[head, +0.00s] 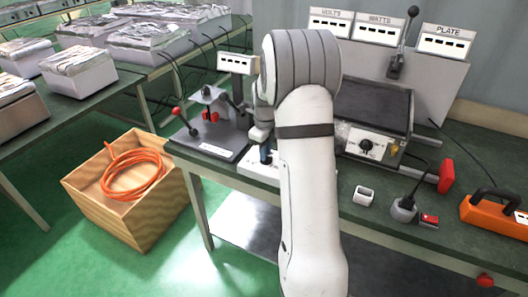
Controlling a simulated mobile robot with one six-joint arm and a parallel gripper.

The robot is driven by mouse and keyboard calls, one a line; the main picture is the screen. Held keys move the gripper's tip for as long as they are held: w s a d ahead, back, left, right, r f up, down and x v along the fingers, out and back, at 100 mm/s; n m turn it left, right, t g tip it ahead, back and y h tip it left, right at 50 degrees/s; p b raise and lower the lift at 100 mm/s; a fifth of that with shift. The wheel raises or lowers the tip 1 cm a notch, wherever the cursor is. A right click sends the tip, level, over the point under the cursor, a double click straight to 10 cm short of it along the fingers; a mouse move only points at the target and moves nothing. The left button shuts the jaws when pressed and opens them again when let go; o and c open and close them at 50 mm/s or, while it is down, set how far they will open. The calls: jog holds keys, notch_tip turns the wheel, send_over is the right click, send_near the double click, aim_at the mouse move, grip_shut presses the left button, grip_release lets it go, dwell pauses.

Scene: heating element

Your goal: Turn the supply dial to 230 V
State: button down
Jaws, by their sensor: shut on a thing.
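My gripper (265,148) points down at the left of my arm, low over a white panel (258,166) on the green bench. It is shut on a small dark upright knob, which looks like the supply dial. My wrist and forearm hide most of the knob and the panel, so its pointer and any volt marks do not show. Another black dial (366,147) is on the white front of the heating plate unit (372,107), right of my arm. Its markings are too small to read.
A grey switch board (212,139) with red-knobbed levers stands left of the gripper. Display boxes marked VOLTS (331,23), WATTS (379,29) and PLATE (445,42) stand behind.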

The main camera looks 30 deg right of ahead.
jog(key=shift+s+f+m, duration=0.1)
jog(key=shift+m, duration=0.5)
jog(key=c, duration=1.4)
grip_release()
jog(key=shift+c, duration=0.2)
jog(key=shift+r, duration=0.45)
notch_tip(320, 180, up, 7)
jog(key=shift+r, duration=0.1)
